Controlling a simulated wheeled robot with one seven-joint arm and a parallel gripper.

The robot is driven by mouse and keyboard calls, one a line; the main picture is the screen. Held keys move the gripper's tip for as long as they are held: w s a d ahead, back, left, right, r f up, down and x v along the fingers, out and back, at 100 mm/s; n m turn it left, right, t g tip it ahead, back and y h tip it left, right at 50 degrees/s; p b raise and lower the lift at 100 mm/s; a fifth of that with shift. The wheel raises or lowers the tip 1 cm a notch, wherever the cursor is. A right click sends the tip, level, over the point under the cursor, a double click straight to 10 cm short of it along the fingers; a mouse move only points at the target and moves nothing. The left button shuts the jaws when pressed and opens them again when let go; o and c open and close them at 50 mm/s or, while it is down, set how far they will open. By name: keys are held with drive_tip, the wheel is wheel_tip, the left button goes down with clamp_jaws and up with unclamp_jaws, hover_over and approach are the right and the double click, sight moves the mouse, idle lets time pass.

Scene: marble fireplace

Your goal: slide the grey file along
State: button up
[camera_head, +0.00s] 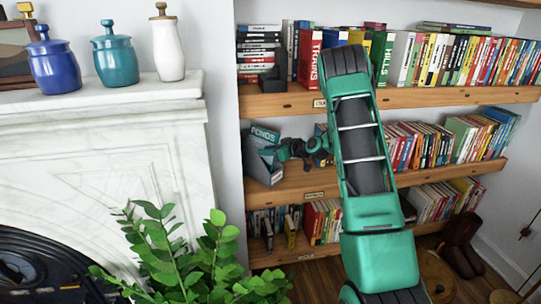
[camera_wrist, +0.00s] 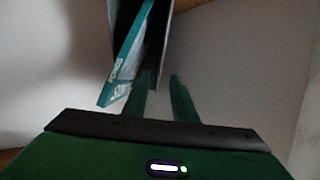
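The grey file (camera_head: 264,168) is an open-topped box standing at the left end of the middle shelf, with a teal book (camera_head: 264,135) in it. My gripper (camera_head: 284,151) is at the file's right side, close to it. In the wrist view the file (camera_wrist: 168,28) is at the top centre, with the teal book (camera_wrist: 127,65) to its left. My two green fingers (camera_wrist: 162,90) point toward the file with a gap between them, so the gripper looks open. I cannot tell whether a finger touches the file.
My arm crosses in front of the shelves. Books (camera_head: 420,148) fill the middle shelf (camera_head: 310,185) to the right of my gripper. A shelf (camera_head: 290,103) with books is above, another row below. A marble mantel (camera_head: 90,115) with jars and a plant (camera_head: 190,258) are at left.

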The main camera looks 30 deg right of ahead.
sight(252, 144)
drive_tip(key=w+a, duration=0.1)
drive_tip(key=w, duration=0.2)
drive_tip(key=w+a, duration=0.1)
drive_tip(key=w, duration=0.1)
drive_tip(key=w+a, duration=0.1)
drive_tip(key=w, duration=0.2)
drive_tip(key=shift+w, duration=0.35)
drive_tip(key=shift+w+a+f, duration=0.2)
drive_tip(key=shift+w, duration=0.3)
clamp_jaws()
